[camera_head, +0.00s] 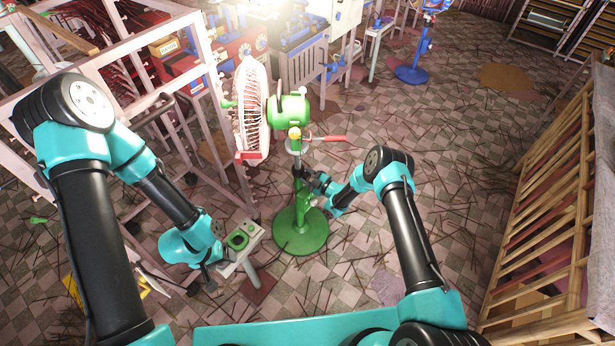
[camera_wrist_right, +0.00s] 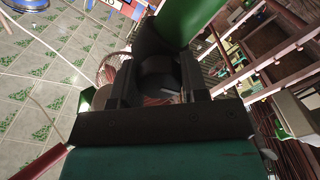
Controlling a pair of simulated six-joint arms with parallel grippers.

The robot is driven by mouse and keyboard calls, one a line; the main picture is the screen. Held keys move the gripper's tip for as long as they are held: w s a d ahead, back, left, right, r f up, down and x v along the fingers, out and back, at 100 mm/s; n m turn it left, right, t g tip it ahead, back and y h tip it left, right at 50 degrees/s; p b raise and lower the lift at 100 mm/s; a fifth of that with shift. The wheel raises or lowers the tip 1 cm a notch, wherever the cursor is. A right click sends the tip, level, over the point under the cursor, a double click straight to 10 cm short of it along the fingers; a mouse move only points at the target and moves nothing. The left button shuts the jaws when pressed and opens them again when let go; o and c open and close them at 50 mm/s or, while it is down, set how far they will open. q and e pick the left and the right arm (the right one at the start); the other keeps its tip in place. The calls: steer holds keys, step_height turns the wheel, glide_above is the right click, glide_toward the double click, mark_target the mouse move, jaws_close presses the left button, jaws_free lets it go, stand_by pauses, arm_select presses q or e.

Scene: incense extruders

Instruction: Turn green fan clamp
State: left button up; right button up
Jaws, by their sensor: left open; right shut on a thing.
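A green pedestal fan stands in the middle of the head view, with a white caged head (camera_head: 250,105), a green motor housing (camera_head: 290,108) and a round green base (camera_head: 300,232). My right gripper (camera_head: 311,184) is at its green pole, at the height of the clamp. In the right wrist view, the fingers (camera_wrist_right: 160,85) are shut on a dark clamp knob (camera_wrist_right: 158,72) beside the green pole (camera_wrist_right: 190,18). The clamp's exact angle is hard to tell. My left gripper (camera_head: 203,278) is open, low at the left, away from the fan.
A red-handled rod (camera_head: 328,138) sticks out right of the pole. White metal racks stand at the left; a wooden slatted rack (camera_head: 545,200) is at the right. Thin sticks litter the tiled floor.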

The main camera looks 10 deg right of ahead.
stand_by(0.4)
steer(key=o, duration=0.9)
steer(key=v, duration=1.7)
steer(key=shift+s+d, duration=0.1)
steer(key=shift+s, duration=0.15)
steer(key=s+r+m+g+h, duration=0.3)
steer(key=s+m, duration=0.3)
steer(key=s, duration=0.3)
steer(key=s+d+r+m+g+h, duration=0.1)
steer(key=s+r+m+g+h, duration=0.2)
steer(key=s+m, duration=0.4)
steer(key=s+r+m+g+h, duration=0.3)
steer(key=s+r+m+g, duration=0.2)
steer(key=s, duration=0.5)
steer(key=shift+s+d+r+m, duration=0.25)
steer(key=shift+s+r+m, duration=0.15)
steer(key=shift+r+m, duration=0.45)
